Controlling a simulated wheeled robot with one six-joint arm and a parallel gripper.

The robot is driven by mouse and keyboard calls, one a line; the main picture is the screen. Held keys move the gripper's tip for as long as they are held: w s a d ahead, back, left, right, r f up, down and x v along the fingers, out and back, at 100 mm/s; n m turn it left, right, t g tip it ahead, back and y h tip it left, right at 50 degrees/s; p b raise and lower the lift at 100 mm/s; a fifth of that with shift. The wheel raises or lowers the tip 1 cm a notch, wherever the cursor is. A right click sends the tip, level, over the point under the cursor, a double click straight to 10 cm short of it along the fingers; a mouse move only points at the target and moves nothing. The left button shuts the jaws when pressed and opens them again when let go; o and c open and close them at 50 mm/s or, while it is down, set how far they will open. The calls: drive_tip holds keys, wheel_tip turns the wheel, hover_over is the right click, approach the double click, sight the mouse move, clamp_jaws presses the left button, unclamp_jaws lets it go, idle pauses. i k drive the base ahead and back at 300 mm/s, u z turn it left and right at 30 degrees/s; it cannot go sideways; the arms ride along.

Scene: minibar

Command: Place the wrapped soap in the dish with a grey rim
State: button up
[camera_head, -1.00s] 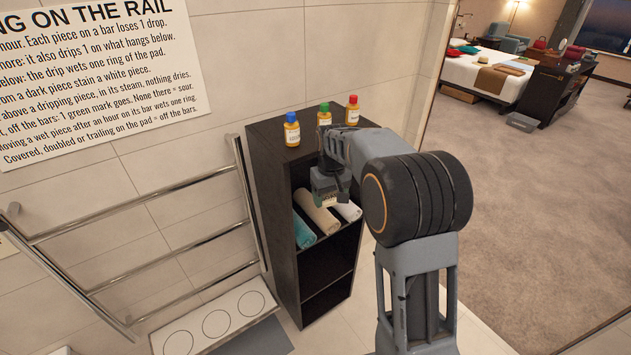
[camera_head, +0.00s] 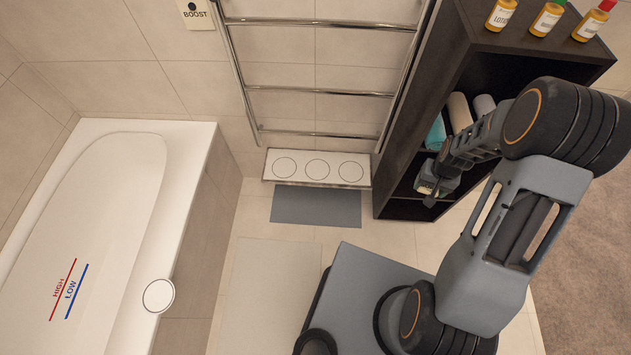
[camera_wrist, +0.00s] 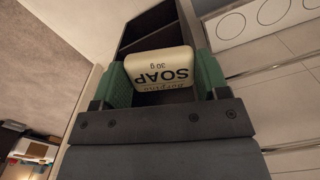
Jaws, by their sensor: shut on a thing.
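The wrapped soap (camera_wrist: 160,68) is a cream block with dark "SOAP 30 g" print, upside down in the wrist view. My gripper (camera_wrist: 158,80) is shut on it, with a green pad at each side. In the head view my gripper (camera_head: 432,186) is in front of the dark shelf's lower part, and the soap is small and mostly hidden there. A small round white disc with a thin grey edge (camera_head: 158,295) is on the bath's near rim, well left of my gripper. It may be the dish, but I cannot tell its depth.
The dark shelf (camera_head: 465,70) holds rolled towels (camera_head: 460,112) inside and several bottles (camera_head: 547,17) on top. The white bath (camera_head: 190,165) is at left. A towel rail (camera_head: 320,90) stands above a white ringed panel (camera_head: 317,167) and grey mat (camera_head: 315,206).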

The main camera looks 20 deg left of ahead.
sight(159, 296)
drive_tip(key=u, duration=0.8)
drive_tip(key=k, duration=1.05)
drive_tip(key=u, duration=1.5)
drive_tip(key=i, duration=1.3)
drive_tip(key=u, duration=1.1)
